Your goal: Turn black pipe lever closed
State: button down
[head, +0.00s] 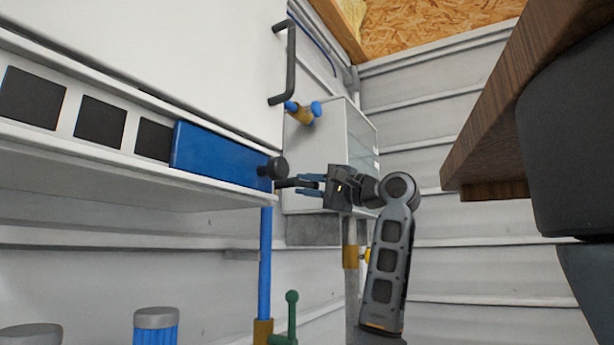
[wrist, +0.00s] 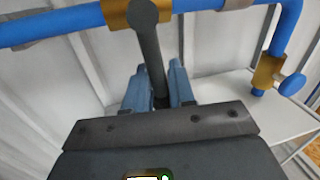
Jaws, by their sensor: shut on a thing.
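The black pipe lever (wrist: 150,55) runs from its round hub on a brass valve (wrist: 118,14) down between my gripper's fingers in the wrist view. It stands roughly crosswise to the blue pipe (wrist: 50,27). In the head view the lever (head: 288,183) is a short dark bar pointing right from the round black hub (head: 277,168). My gripper (head: 308,185) is shut on the lever's free end, with its blue fingers on either side; they also show in the wrist view (wrist: 157,85). The lever's tip is hidden between the fingers.
A white cabinet (head: 355,145) stands behind my gripper. A brass valve with a blue knob (head: 315,108) is above it. A green lever (head: 291,305) is below. A wooden tabletop edge (head: 480,135) juts in from the right. Ribbed white walls close off the back.

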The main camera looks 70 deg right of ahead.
jog(key=shift+s+d+f+m+h, duration=0.25)
jog(key=shift+d+f+m+h, duration=0.1)
jog(key=shift+m, duration=0.35)
jog(key=shift+f, duration=0.1)
jog(key=c, duration=1.1)
grip_release()
jog(key=shift+d, duration=0.1)
jog(key=shift+c, duration=0.2)
jog(key=shift+a, duration=0.2)
jog(key=b+v, duration=0.1)
jog(key=v, duration=0.6)
jog(key=shift+s+b, duration=0.35)
